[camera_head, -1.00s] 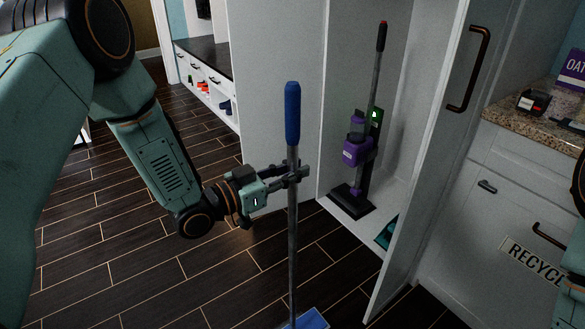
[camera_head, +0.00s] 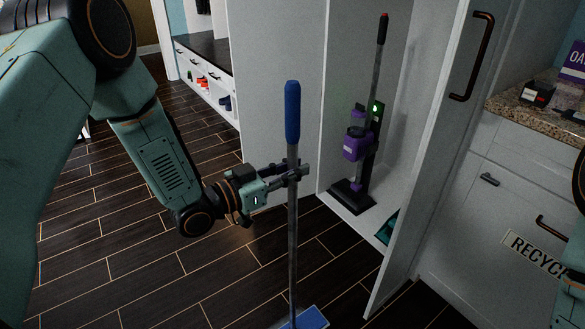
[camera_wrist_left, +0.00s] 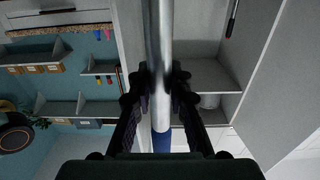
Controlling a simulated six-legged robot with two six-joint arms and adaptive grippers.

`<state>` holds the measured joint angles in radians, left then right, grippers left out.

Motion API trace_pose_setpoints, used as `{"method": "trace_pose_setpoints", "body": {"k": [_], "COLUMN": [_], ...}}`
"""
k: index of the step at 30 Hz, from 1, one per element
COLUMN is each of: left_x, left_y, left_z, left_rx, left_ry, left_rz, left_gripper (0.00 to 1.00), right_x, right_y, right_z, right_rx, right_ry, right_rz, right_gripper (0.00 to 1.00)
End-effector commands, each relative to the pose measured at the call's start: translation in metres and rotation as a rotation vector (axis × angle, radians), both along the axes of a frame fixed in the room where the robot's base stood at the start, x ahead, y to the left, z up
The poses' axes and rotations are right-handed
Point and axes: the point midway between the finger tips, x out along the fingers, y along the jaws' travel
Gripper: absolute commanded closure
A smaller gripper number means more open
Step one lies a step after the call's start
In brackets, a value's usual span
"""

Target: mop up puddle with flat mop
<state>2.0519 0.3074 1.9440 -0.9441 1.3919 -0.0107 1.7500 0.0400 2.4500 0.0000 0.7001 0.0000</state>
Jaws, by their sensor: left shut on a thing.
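The flat mop (camera_head: 292,220) stands upright in front of me, with a blue grip at its top, a grey metal pole and a blue flat head (camera_head: 307,319) at the bottom edge of the head view. My left gripper (camera_head: 291,173) is shut on the pole just below the blue grip. In the left wrist view the pole (camera_wrist_left: 158,50) runs between the two fingers (camera_wrist_left: 159,95). The lower part of the mop head is cut off by the frame. No puddle shows in these views. My right gripper is not in view.
An open white closet (camera_head: 345,215) holds a purple upright vacuum (camera_head: 357,145); its open door (camera_head: 425,150) stands right of the mop. A granite-topped cabinet (camera_head: 485,200) with a recycling label is further right. Dark plank floor (camera_head: 150,280) is clear at the left.

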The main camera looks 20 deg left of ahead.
Motion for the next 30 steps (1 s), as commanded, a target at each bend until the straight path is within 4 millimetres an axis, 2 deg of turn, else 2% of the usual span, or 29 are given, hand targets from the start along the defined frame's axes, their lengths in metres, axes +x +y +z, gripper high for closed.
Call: {"method": "trace_pose_setpoints", "body": {"k": [20,30], "left_x": [0.002,0.026], "left_y": [0.002,0.033], "left_z": [-0.008,-0.007], "left_rx": [-0.001,-0.001], "left_ry": [-0.004,-0.007], "left_rz": [0.001,0.003], "left_gripper": [1.00,1.00], "right_x": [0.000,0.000], "right_y": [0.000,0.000], "right_z": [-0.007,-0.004], "right_rx": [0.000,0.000], "right_ry": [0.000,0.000], "right_rz": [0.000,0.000], "right_gripper": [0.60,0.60]}}
